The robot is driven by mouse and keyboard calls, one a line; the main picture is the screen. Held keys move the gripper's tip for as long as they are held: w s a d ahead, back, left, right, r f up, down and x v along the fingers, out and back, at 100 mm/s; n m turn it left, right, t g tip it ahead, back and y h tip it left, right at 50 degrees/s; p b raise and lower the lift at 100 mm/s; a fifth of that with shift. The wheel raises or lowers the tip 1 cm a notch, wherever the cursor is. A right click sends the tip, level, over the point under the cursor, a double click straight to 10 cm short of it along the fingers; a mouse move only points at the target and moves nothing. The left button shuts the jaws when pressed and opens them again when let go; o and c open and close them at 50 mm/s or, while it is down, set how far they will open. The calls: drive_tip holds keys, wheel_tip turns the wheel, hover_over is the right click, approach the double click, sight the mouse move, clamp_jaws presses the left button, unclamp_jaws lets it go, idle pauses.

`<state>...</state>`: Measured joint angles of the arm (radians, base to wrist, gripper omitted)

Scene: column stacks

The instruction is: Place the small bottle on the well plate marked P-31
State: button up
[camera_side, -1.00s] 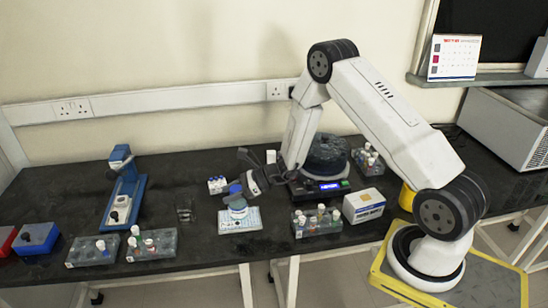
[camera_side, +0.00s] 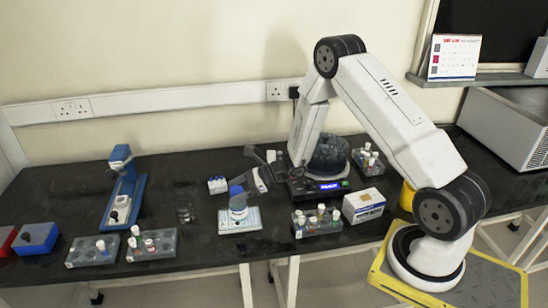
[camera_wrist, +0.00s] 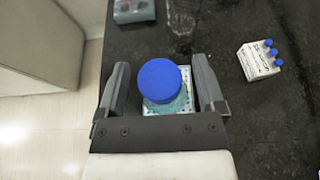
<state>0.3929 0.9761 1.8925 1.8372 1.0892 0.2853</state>
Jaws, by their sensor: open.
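The small bottle (camera_side: 238,203), clear with a blue cap, stands upright on a white well plate (camera_side: 226,229) in the side view. The plate's marking is too small to read. My gripper (camera_side: 255,167) is open and empty, just right of and behind the bottle, apart from it. In the wrist view, the bottle's blue cap (camera_wrist: 160,80) appears between the spread fingers of my gripper (camera_wrist: 160,62). The cap and my gripper hide most of the plate (camera_wrist: 185,78) there.
A small rack of blue-capped vials (camera_side: 217,185) stands behind the plate, and a glass beaker (camera_side: 185,210) to its left. A vial rack (camera_side: 318,222) and a white box (camera_side: 363,205) are to the right. A scale (camera_side: 320,187) is near my gripper.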

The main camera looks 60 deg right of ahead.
drive_tip(key=v, duration=1)
idle(0.4)
drive_tip(key=s+a+r+n+g+h, duration=0.3)
drive_tip(key=s+a+n+h, duration=0.1)
drive_tip(key=n, duration=0.9)
drive_tip(key=s+a+r+n+g+h, duration=0.4)
drive_tip(key=s+n, duration=0.5)
drive_tip(key=n, duration=0.5)
drive_tip(key=shift+s+a+r+h, duration=0.15)
drive_tip(key=shift+s+a+h, duration=0.1)
drive_tip(key=shift+a+h, duration=0.75)
